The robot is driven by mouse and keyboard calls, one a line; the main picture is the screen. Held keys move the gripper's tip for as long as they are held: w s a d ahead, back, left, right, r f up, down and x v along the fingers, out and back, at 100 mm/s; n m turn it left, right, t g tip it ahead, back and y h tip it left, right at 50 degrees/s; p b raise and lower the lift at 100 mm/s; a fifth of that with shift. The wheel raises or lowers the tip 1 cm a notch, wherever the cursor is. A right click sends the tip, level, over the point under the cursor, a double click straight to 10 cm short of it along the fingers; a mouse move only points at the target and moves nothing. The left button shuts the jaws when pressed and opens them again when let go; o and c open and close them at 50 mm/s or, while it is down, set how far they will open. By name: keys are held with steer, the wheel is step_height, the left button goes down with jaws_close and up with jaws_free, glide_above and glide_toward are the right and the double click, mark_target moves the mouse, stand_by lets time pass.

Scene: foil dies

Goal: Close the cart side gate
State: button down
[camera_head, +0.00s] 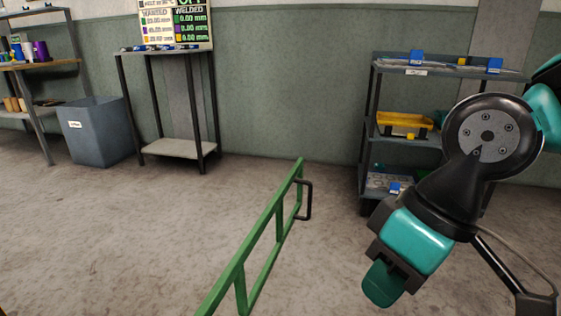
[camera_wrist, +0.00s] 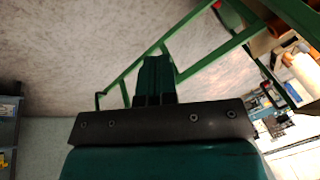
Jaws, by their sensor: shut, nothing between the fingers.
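The green side gate (camera_head: 262,225) stands in the middle of the head view, reaching away from the bottom edge into the room; its near end is cut off. A black handle (camera_head: 308,200) sits on the right side of its far end. My gripper (camera_head: 382,288) is to the right of the gate, apart from it and low, with its fingers shut and empty. In the wrist view, my shut gripper (camera_wrist: 155,72) overlaps the green gate rails (camera_wrist: 128,78) behind it; contact cannot be told there. The cart's body is not clear in the head view.
A grey shelf rack (camera_head: 370,150) with a yellow bin (camera_head: 404,122) stands behind my arm at right. A grey bin (camera_head: 96,132) and a small stand (camera_head: 180,148) are at the back left. Floor left of the gate is clear. Assorted items (camera_wrist: 298,72) show at right in the wrist view.

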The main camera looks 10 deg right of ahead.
steer(key=w+d+r+m+t+p, duration=0.2)
steer(key=w+m+p, duration=0.35)
steer(key=w, duration=1.05)
steer(key=w+d+r+m+t+p, duration=0.25)
steer(key=w+p, duration=0.55)
steer(key=w, duration=0.8)
steer(key=w+d+f+m+t+h+p, duration=0.1)
steer(key=w+d+f+m+t+p, duration=0.2)
steer(key=w+d+f, duration=0.4)
steer(key=w+a+f+b, duration=0.1)
steer(key=w+a+f, duration=0.5)
steer(key=w+a, duration=0.2)
steer(key=shift+a+f+g, duration=0.15)
steer(key=shift+a+g, duration=0.05)
steer(key=shift+g, duration=0.25)
steer(key=shift+a, duration=0.1)
